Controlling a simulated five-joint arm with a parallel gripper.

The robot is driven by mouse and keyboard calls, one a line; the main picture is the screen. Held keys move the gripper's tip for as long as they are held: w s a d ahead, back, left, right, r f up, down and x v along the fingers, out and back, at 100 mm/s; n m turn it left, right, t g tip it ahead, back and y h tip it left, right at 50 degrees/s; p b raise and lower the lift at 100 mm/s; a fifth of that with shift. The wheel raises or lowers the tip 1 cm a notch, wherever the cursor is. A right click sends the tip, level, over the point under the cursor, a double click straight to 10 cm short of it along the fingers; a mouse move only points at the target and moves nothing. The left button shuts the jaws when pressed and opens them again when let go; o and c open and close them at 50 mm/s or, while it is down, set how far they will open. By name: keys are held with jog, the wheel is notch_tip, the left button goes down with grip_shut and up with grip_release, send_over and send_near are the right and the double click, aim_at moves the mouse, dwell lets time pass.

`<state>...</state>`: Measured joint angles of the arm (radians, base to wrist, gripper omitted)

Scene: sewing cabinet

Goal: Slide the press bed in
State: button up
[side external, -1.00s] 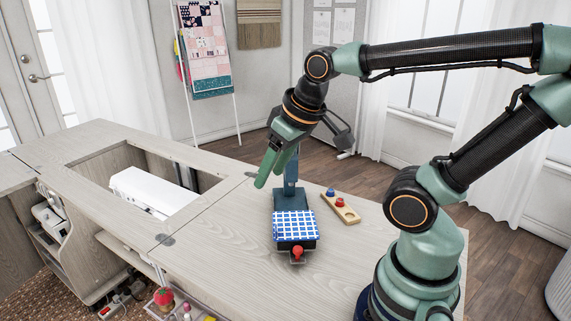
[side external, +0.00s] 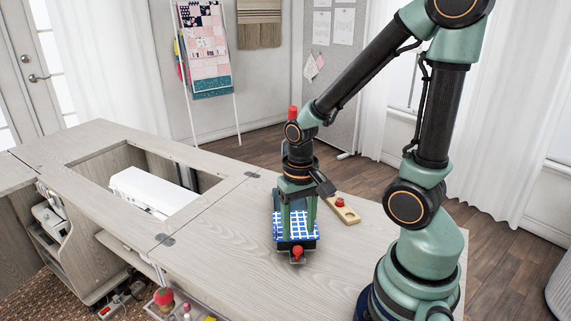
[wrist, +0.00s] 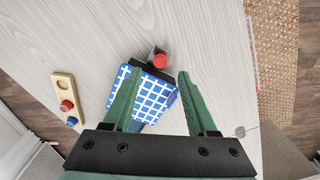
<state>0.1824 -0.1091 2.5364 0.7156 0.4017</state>
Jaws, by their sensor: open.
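The press bed (side external: 294,227) carries a blue-and-white checked cloth and stands on the cabinet top, with a red knob (side external: 297,251) at its near end. The bed (wrist: 152,97) and knob (wrist: 160,61) also show in the wrist view. My gripper (side external: 297,226) points down over the bed, open, with nothing gripped. In the wrist view my gripper (wrist: 160,74) has its fingers spread over the cloth, with the knob just beyond the fingertips. I cannot tell whether the fingertips touch the bed. My arm hides most of the press column.
A wooden block (side external: 351,215) with a red knob (side external: 340,203) lies right of the press; the wrist view also shows its blue knob (wrist: 71,122). A white machine (side external: 150,190) sits in the cabinet opening at left. The cabinet top (side external: 225,255) left of the bed is clear.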

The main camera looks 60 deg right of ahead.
aim_at(298, 248)
jog(key=shift+f, duration=2.65)
grip_shut()
